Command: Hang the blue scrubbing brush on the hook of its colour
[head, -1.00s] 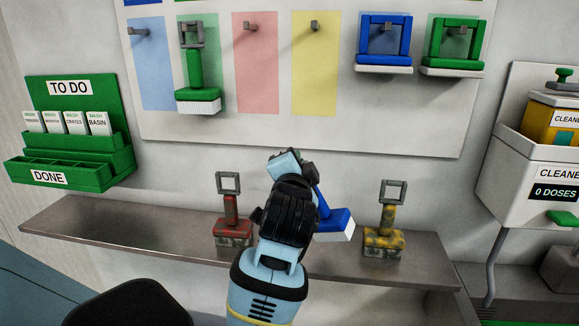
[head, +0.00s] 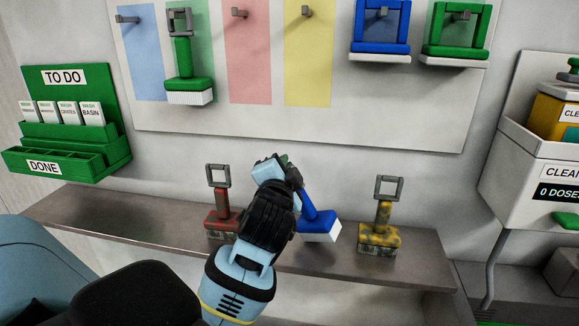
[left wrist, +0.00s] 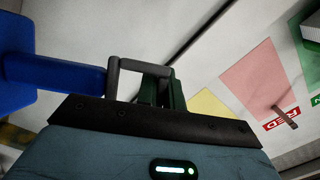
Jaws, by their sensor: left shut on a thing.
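The blue scrubbing brush (head: 317,218) is in front of the wall shelf, between a red and a yellow brush. It leans, with its block low and right. My left gripper (head: 284,168) is shut on its upper handle; the gripper hides most of the loop in the head view. In the left wrist view the blue handle (left wrist: 68,73) runs left from the grey loop (left wrist: 128,66) at my left gripper (left wrist: 155,95). The blue strip (head: 142,60) on the wall board carries an empty grey hook (head: 127,19). My right gripper is out of view.
A green brush (head: 184,70) hangs on the green strip. The red (head: 238,13) and yellow (head: 306,12) strips' hooks are empty. A red brush (head: 221,215) and yellow brush (head: 381,232) stand on the shelf (head: 120,227). Blue and green dustpan-like tools hang at upper right.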

